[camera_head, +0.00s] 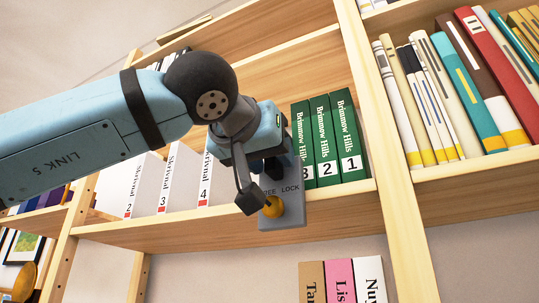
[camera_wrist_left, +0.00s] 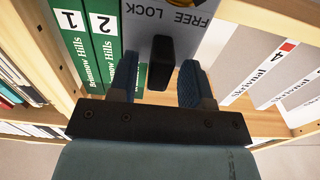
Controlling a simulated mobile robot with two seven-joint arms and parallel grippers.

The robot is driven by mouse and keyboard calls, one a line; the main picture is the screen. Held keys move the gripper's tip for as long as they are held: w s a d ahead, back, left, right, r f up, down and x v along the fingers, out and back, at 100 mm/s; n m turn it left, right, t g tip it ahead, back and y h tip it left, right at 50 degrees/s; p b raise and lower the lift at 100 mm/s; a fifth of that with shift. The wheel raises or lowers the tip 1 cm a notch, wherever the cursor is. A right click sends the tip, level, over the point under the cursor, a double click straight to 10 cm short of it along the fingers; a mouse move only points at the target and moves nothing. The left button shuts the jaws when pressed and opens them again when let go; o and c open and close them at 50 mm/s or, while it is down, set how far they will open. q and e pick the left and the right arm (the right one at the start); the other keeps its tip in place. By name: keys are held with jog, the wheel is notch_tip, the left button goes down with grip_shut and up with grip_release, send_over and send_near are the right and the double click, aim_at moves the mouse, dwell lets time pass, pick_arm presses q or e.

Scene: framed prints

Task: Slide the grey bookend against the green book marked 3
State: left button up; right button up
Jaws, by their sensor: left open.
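The green book marked 3 (camera_head: 302,130) is partly covered by the bookend and my gripper; any gap is unclear. Green books 2 (camera_head: 323,140) and 1 (camera_head: 346,135) stand to its right. My left gripper (camera_head: 262,183) is in front of the bookend. In the left wrist view its open fingers (camera_wrist_left: 160,68) straddle the bookend's dark grip block (camera_wrist_left: 160,52), without visibly clamping it. My right gripper is out of view.
White volumes marked 2, 3 and 4 (camera_head: 215,180) stand left of the bookend. A wooden upright (camera_head: 375,85) closes the bay right of green book 1. Mixed books (camera_head: 470,85) fill the right bay; more books (camera_head: 342,281) stand below.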

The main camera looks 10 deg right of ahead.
pick_arm(q)
jog(key=b+v, duration=0.2)
jog(key=v, duration=1.2)
jog(key=shift+b, duration=0.35)
jog(key=shift+w, duration=0.1)
